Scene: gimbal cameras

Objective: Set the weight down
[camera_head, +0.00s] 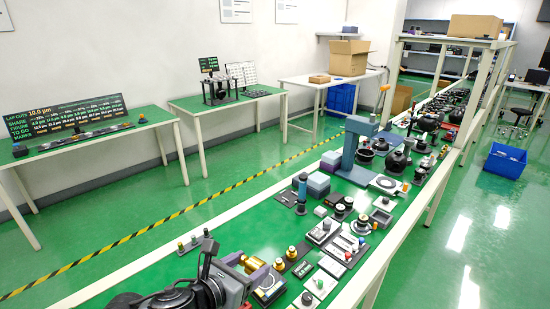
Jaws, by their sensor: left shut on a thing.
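My left gripper (252,272) comes in at the bottom left, over the near end of the green bench. It is shut on a brass weight (254,264), which shows only in part between the fingers. A square device with a round pan (269,288) lies just right of and below the fingers. I cannot tell whether the weight touches it. Two more brass weights (291,253) stand on a dark plate just right of the gripper. My right gripper is not in view.
The long bench (232,238) is crowded with small instruments, blocks and dark fixtures. A blue-grey stand (350,150) rises farther along. Small posts (194,242) stand left of the gripper. Side tables (90,138) are along the wall. A blue bin (505,160) is on the floor at right.

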